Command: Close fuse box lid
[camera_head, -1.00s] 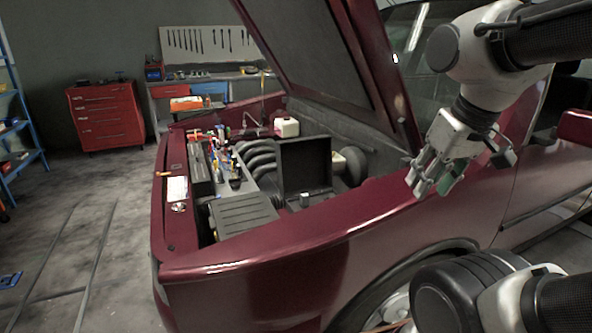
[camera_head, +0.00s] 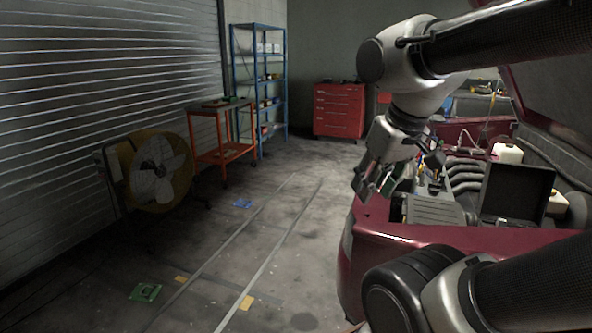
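The fuse box in the engine bay of the dark red car has its black lid (camera_head: 516,190) standing open, tilted up. The box's lower part (camera_head: 500,220) is partly cut off by the car's front edge and my arm. My gripper (camera_head: 369,193) hangs at the left of the engine bay, near the car's front corner, well left of the lid and apart from it. Its fingers are spread and nothing shows between them.
The raised hood (camera_head: 555,85) is over the bay at right. A white reservoir (camera_head: 507,153) and black hoses (camera_head: 463,172) sit behind the box. A fan (camera_head: 160,170), an orange cart (camera_head: 222,152), blue shelves (camera_head: 258,85) and a red cabinet (camera_head: 339,110) stand left.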

